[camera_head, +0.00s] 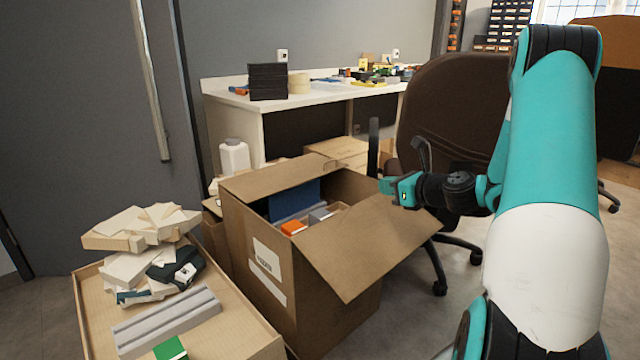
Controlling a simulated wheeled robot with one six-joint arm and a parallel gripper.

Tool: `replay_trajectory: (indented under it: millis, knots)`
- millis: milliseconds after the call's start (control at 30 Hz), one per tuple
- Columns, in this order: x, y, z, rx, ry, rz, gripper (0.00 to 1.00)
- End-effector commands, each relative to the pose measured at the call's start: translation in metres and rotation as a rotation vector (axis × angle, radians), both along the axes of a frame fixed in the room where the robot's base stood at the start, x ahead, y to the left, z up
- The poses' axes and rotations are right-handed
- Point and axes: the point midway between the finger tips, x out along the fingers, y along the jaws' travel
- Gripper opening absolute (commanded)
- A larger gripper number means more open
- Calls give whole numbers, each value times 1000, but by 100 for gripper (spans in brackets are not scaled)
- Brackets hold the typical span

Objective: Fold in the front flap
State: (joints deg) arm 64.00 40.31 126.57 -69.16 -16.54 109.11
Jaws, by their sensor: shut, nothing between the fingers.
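A brown cardboard carton (236,236) stands open in the middle of the head view. Its front flap (372,242) leans outward and slopes down toward the lower right. My gripper (384,186) is shut and empty. It reaches in from the right and points left, near the upper right corner of the carton opening and the far end of the flap. I cannot tell whether it touches the cardboard. Another flap (272,178) lies along the carton's far left edge. Inside are a blue panel (296,199) and an orange-and-white box (293,228). The carton's floor is hidden.
A wooden tray (232,338) with grey rails and light scraps is at the lower left. A brown office chair (450,100) stands behind my gripper. A white bench (310,99) with small items is at the back. Floor shows right of the carton.

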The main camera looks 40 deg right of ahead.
Motion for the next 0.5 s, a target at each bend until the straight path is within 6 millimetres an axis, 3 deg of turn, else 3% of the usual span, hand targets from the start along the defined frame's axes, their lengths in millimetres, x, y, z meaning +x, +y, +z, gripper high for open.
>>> replay_trajectory:
  millis: [133,500]
  knots:
    - [20,3,19,-4,-2,6,0]
    - [71,7,45,2,1,4,0]
